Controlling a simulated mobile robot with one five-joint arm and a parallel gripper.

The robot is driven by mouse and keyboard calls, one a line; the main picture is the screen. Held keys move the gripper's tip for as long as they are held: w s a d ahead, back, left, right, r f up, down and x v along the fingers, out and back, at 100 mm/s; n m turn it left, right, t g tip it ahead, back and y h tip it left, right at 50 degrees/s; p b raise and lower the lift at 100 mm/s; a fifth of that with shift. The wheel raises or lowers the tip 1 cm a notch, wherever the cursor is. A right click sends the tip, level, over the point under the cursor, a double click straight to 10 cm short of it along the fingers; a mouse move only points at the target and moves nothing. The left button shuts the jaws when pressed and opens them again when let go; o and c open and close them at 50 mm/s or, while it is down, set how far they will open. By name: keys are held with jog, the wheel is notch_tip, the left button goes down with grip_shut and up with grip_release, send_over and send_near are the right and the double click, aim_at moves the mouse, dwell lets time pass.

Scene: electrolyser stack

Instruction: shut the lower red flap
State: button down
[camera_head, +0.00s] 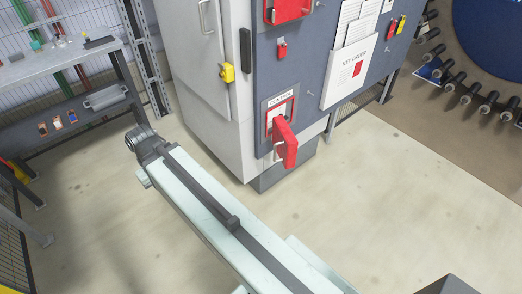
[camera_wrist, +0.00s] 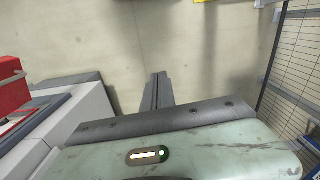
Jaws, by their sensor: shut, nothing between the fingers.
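The lower red flap (camera_head: 287,143) stands open, jutting out from its red-edged white frame on the blue-grey front of the cabinet. In the wrist view a red part, apparently this flap (camera_wrist: 12,85), shows at the left edge, partly cut off. My gripper (camera_wrist: 157,78) is shut and empty, with bare floor beyond its tips. It is to the right of the flap in the wrist view and apart from it. In the head view my arm's far end is left of the cabinet; the fingertips cannot be made out there.
The grey cabinet (camera_head: 215,110) carries an upper red flap (camera_head: 288,9), a small red lock (camera_head: 282,49), a yellow lock (camera_head: 227,73) and a key-order sheet (camera_head: 350,72). A workbench (camera_head: 60,65) stands at left. A mesh fence (camera_wrist: 292,75) is at right in the wrist view. Floor between is clear.

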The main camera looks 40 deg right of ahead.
aim_at(279, 143)
jog(key=d+f+m+h+b, duration=0.2)
jog(key=d+f+m+b, duration=0.15)
jog(key=d, duration=0.95)
jog(key=s+d+f+m+h+b, duration=0.1)
jog(key=d+f+m+h+b, duration=0.3)
jog(key=d, duration=0.8)
jog(key=d+f+m+h+b, duration=0.15)
jog(key=d+b, duration=0.45)
jog(key=d, duration=0.7)
jog(key=s+d+f+b, duration=0.2)
jog(key=d+f+b, duration=0.5)
jog(key=d, duration=0.2)
jog(key=shift+s+f, duration=0.15)
jog(key=shift+s, duration=0.05)
